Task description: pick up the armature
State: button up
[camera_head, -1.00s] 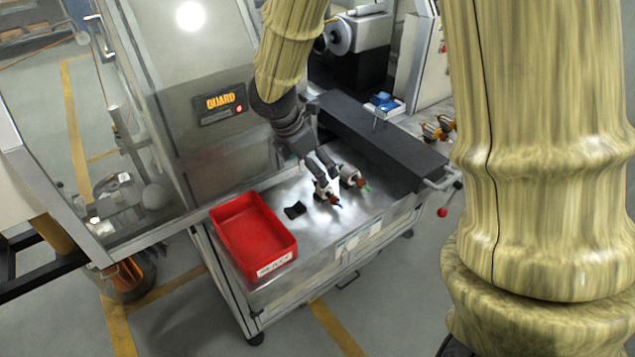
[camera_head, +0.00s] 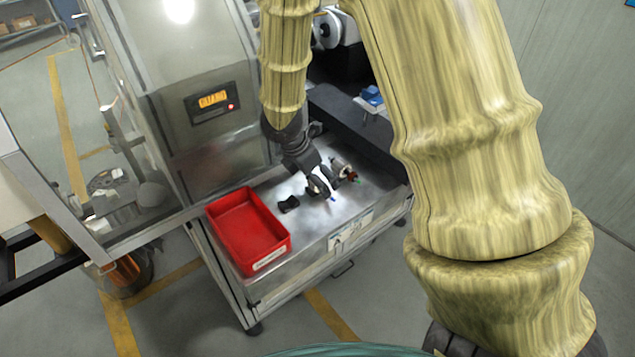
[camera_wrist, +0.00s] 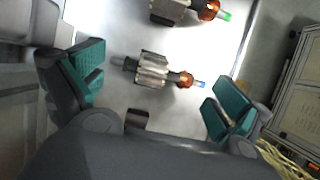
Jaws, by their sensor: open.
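Two armatures lie on the metal table top. The nearer one, with a blue tip (camera_wrist: 154,70), has a silver ribbed body and a copper end; it lies crosswise between my open fingers in the wrist view. My gripper (camera_wrist: 154,90) is open and empty, its green-padded fingers apart on either side of it. In the head view my gripper (camera_head: 322,184) is right over this armature, hiding most of it. The second armature, with a green tip (camera_wrist: 178,11), lies beyond it, partly cut off by the wrist view's top edge; it also shows in the head view (camera_head: 342,168).
A red bin (camera_head: 248,232) stands at the table's left front. A small black piece (camera_head: 289,204) lies between the bin and my gripper. A dark rail (camera_head: 350,122) runs behind the armatures. A machine cabinet with a GUARD sign (camera_head: 212,100) stands at left.

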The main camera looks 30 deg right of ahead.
jog(key=shift+x, duration=1.25)
jog(key=shift+s+a+r, duration=0.1)
jog(key=c, duration=0.9)
jog(key=shift+s, duration=0.15)
jog(key=shift+c, duration=1)
